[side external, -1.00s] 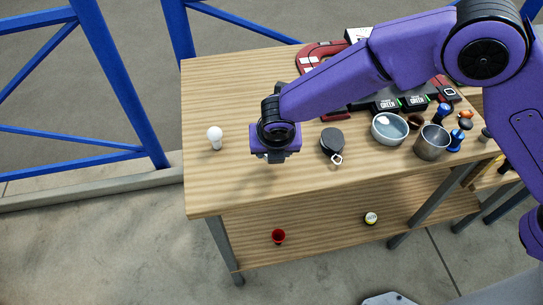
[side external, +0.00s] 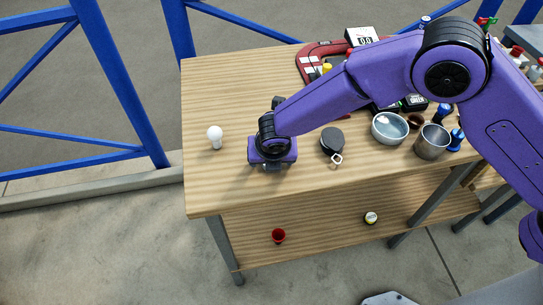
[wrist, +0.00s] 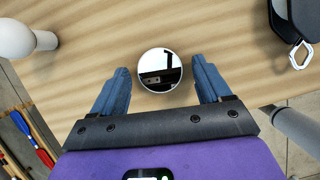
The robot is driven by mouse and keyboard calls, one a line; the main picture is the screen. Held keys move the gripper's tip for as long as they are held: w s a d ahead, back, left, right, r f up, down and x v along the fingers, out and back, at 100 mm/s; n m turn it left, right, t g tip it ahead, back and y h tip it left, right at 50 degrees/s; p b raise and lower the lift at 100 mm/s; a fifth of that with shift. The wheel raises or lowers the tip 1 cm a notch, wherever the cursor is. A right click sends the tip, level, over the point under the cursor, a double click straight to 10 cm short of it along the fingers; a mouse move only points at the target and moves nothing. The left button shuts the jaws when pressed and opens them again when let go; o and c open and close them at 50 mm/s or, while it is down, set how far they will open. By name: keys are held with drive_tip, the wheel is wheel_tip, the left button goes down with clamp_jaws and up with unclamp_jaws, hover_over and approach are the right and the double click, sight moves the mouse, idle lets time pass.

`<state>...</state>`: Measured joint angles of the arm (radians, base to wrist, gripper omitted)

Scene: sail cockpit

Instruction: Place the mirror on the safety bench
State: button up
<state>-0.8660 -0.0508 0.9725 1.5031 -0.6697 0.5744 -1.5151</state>
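The mirror (wrist: 159,62) is a small round reflective disc on the wooden bench top (side external: 228,90), seen in the wrist view. My gripper (wrist: 161,72) is open above it, with one blue finger on each side of the disc. Gaps show between both fingers and the mirror, so I am not holding it. In the side view my gripper (side external: 272,167) points down near the front middle of the bench top, and it hides the mirror there.
A white light bulb (side external: 215,136) stands to the left of my gripper. A dark round item with a metal clip (side external: 332,142) lies to the right. A glass-like bowl (side external: 390,128) and a metal cup (side external: 432,142) stand farther right. The left bench top is mostly clear.

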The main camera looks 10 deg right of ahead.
drive_tip(key=shift+s+a+r, duration=0.1)
drive_tip(key=shift+r, duration=0.45)
drive_tip(key=v, duration=1.1)
drive_tip(key=shift+r, duration=0.1)
drive_tip(key=s+d+r+m+g, duration=0.1)
drive_tip(key=s+d+r+m, duration=0.15)
drive_tip(key=d, duration=0.35)
drive_tip(key=s+d+r+m, duration=0.1)
drive_tip(key=d+r+m, duration=0.1)
drive_tip(key=d+m, duration=0.3)
drive_tip(key=s+d+r+m+g, duration=0.1)
drive_tip(key=s+d+r+m, duration=0.15)
drive_tip(key=d, duration=0.45)
drive_tip(key=s+d+m+g, duration=0.1)
drive_tip(key=s+d+m, duration=0.4)
drive_tip(key=s+d, duration=0.3)
drive_tip(key=s+d+m+g+y, duration=0.1)
drive_tip(key=s+d+m, duration=0.5)
drive_tip(key=d, duration=0.7)
drive_tip(key=shift+s+d+r+m, duration=0.2)
drive_tip(key=shift+s+d+m, duration=0.15)
drive_tip(key=shift+s, duration=0.8)
